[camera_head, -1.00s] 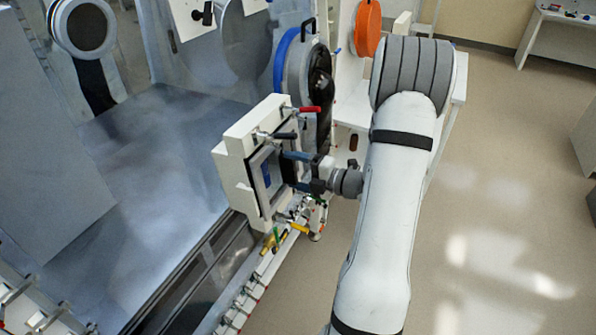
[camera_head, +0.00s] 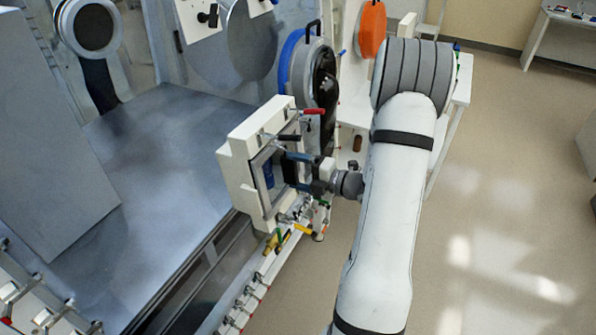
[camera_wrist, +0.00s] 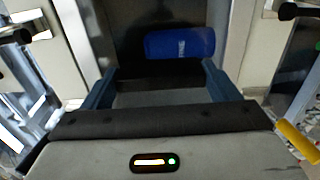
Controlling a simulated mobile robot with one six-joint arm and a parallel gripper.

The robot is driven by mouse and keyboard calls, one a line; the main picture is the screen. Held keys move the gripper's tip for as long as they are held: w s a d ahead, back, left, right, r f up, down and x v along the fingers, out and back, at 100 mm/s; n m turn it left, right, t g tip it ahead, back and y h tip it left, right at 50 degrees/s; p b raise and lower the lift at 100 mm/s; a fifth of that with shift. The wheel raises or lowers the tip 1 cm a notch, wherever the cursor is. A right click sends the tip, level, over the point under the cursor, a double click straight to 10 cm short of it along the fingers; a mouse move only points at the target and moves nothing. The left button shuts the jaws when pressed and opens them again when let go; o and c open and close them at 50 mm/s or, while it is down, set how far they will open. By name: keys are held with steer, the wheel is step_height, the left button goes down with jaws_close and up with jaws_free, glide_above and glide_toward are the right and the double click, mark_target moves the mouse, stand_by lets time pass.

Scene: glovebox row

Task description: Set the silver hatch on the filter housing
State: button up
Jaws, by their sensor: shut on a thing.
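The filter housing (camera_head: 237,175) is a white block with a square, metal-framed opening facing right. A blue cylinder shows inside it, also in the wrist view (camera_wrist: 180,43). My gripper (camera_head: 290,171) is in front of the opening, its two dark-blue fingers spread wide and pointing at it. In the wrist view the fingers (camera_wrist: 156,84) stand on both sides of a plain grey panel (camera_wrist: 160,99), which appears to be the silver hatch, held between them. The hatch is mostly hidden by my gripper body. I cannot tell whether it touches the housing.
A round blue-rimmed port door (camera_head: 290,62) stands behind. Open floor lies at the right.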

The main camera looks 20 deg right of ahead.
stand_by(0.4)
steer(key=o, duration=1.3)
steer(key=shift+w+a, duration=0.1)
